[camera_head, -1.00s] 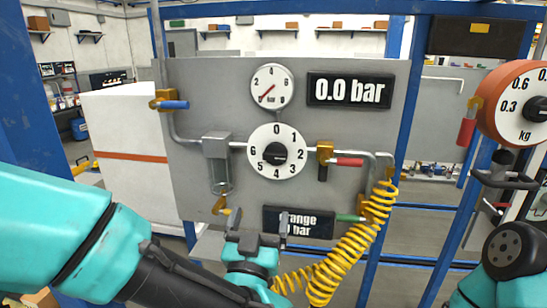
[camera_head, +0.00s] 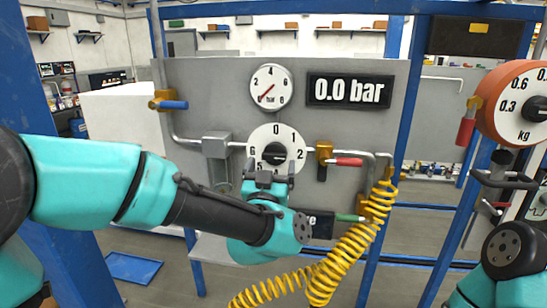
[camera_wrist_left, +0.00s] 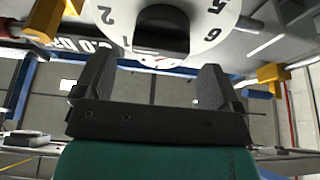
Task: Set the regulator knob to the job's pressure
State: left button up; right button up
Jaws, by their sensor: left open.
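The regulator knob (camera_head: 273,153) is a black knob on a round white dial (camera_head: 294,140) numbered from 0 upward, on the grey panel. It also shows at the top of the left wrist view (camera_wrist_left: 160,32). My left gripper (camera_head: 269,174) is open and empty, just below and in front of the knob, its fingers apart and pointing up at the dial's lower part. In the wrist view the fingers (camera_wrist_left: 155,80) stand either side of the knob's line, apart from it. The gauge (camera_head: 270,87) needle points low left; the display (camera_head: 350,90) reads 0.0 bar.
A dark sign (camera_head: 322,226) low on the panel is mostly hidden by my left arm. A coiled yellow hose (camera_head: 345,255) hangs at right. Valves with blue (camera_head: 173,105), red (camera_head: 350,162) and green (camera_head: 350,218) handles flank the dial. An orange kg dial (camera_head: 490,105) stands far right.

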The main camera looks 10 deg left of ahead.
aim_at(274, 157)
pick_arm(q)
jog(key=shift+x, duration=1.85)
jog(key=shift+c, duration=0.4)
jog(key=c, duration=0.8)
jog(key=shift+c, duration=0.2)
jog(key=shift+m, duration=0.6)
jog(key=m+h, duration=0.3)
jog(key=m, duration=0.2)
jog(key=shift+d+m+g+h, duration=0.1)
jog(key=shift+m+g+h, duration=0.5)
jog(key=shift+m, duration=0.95)
jog(key=shift+m+g+h, duration=0.3)
jog(key=shift+m+h, duration=0.6)
jog(key=shift+m, duration=0.65)
